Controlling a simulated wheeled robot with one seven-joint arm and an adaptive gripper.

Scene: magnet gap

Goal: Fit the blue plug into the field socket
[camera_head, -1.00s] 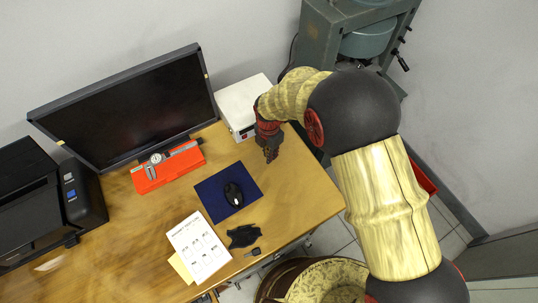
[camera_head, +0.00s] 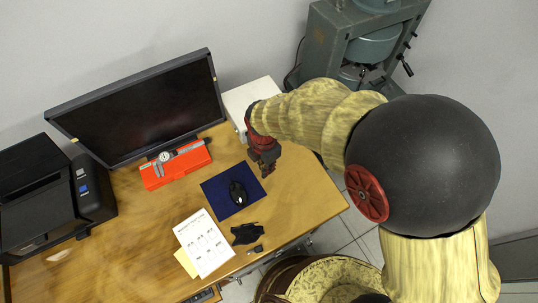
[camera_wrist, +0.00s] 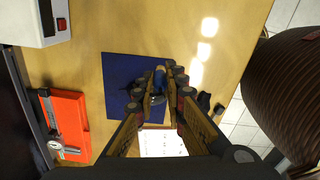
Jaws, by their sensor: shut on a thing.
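My gripper (camera_head: 265,170) is above the desk, between the white box and the mouse pad. In the wrist view its two fingers (camera_wrist: 168,80) close around a small blue piece (camera_wrist: 159,77), which looks like the blue plug; the fingers partly cover it. In the head view the plug cannot be made out. The white box (camera_head: 250,97) stands at the back right of the desk, and its front with a dark slot and a red switch shows in the wrist view (camera_wrist: 28,22). No part can be clearly told as the field socket. The gripper is apart from the box.
A blue mouse pad (camera_head: 215,190) with a black mouse (camera_head: 238,193) lies near the gripper. A grey-green machine (camera_head: 345,50) stands behind the desk.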

